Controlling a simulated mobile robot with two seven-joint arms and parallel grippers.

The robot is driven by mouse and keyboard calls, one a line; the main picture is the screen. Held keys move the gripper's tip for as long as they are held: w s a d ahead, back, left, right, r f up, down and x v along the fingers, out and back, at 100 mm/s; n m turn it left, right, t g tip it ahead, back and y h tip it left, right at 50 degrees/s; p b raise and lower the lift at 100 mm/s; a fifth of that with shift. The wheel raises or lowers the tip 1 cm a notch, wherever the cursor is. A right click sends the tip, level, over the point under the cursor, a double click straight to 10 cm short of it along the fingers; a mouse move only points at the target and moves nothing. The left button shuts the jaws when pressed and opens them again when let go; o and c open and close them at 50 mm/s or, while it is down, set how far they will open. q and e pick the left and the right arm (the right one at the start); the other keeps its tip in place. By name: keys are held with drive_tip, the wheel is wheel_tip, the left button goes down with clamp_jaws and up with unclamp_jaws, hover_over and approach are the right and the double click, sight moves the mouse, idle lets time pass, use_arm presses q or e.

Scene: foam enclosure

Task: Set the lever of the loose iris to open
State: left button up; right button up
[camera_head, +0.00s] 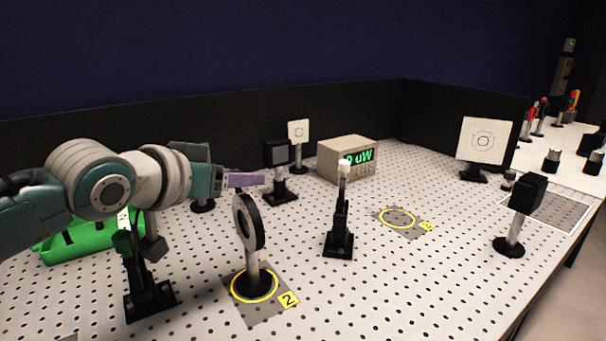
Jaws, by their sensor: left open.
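A black ring-shaped iris (239,230) stands upright on a silver post, its round base inside the yellow circle of the pad marked 2 (262,314). Its lever cannot be made out. My left gripper (256,180) comes in from the left and is open, its purple-grey fingers just above and behind the top of the ring in the picture. I cannot tell whether they touch anything. My right gripper is not in view.
A lit power meter (340,160), a black post mount with a white tip (341,205) and a black-headed post (279,158) stand behind and right. A green tray (70,241) lies left under my arm. A yellow-ringed pad (398,218) is empty.

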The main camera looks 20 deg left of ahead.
use_arm(q)
clamp_jaws()
idle(0.4)
idle(0.9)
